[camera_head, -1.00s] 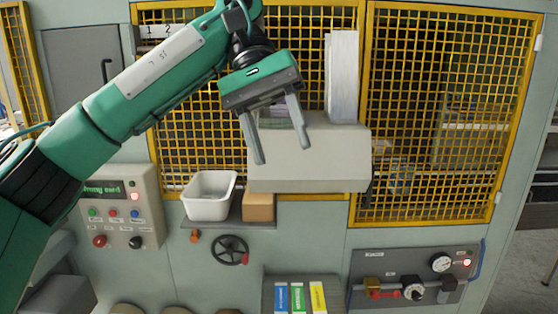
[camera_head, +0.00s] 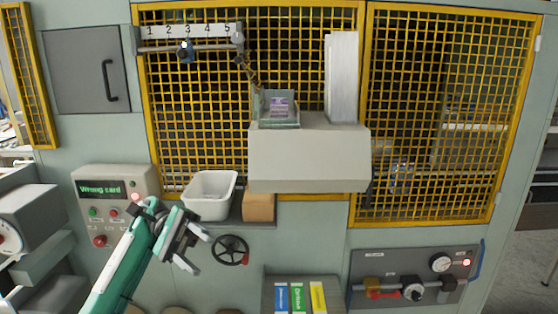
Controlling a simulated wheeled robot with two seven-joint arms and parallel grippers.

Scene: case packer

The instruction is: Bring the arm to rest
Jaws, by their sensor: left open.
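My left gripper (camera_head: 198,251) is low at the left, in front of the machine's lower panel. Its two fingers are apart with nothing between them, pointing right. It is below the white bin (camera_head: 209,195) and left of the black handwheel (camera_head: 231,250). My green left arm (camera_head: 126,268) comes up from the bottom edge and covers part of the control panel (camera_head: 88,179). My right gripper is not in view.
The panel display (camera_head: 101,190) reads "Wrong card". A beige hopper (camera_head: 308,158) juts out, with a small clear tray (camera_head: 279,110) and a white stack (camera_head: 342,75) on it. A brown box (camera_head: 259,206) stands beside the bin. Coloured binders (camera_head: 297,297) are below.

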